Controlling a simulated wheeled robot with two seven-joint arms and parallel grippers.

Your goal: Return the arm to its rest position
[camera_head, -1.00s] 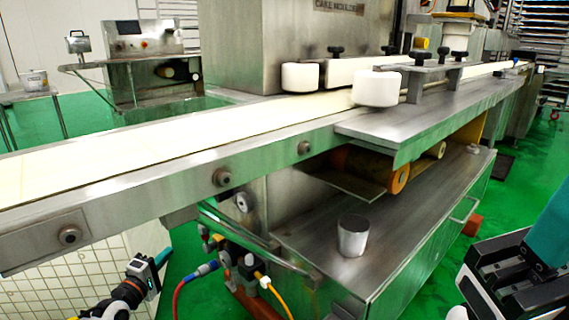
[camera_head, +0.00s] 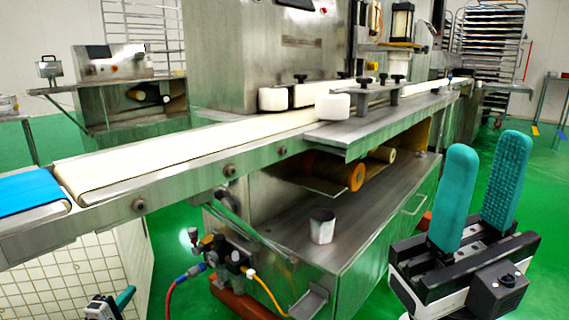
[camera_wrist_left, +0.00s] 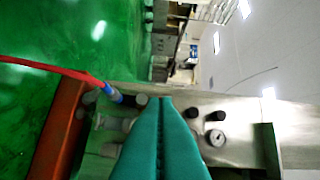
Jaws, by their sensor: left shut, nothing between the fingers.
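My left gripper (camera_head: 127,296) shows only partly at the bottom left, low in front of the white tiled wall, with a teal finger pointing up and right. In the left wrist view its two teal fingers (camera_wrist_left: 165,102) lie together with nothing between them. My right gripper (camera_head: 488,180) stands at the right, its two teal fingers upright and apart, with nothing between them. Both grippers are clear of the encrusting machine's conveyor (camera_head: 190,150).
A metal cup (camera_head: 322,226) stands on the machine's lower shelf (camera_head: 362,208). Pipe fittings with a red hose (camera_head: 178,286) and a yellow hose (camera_head: 268,291) are right of my left gripper. A blue belt (camera_head: 28,190) lies at far left. Green floor (camera_head: 520,230) is open at right.

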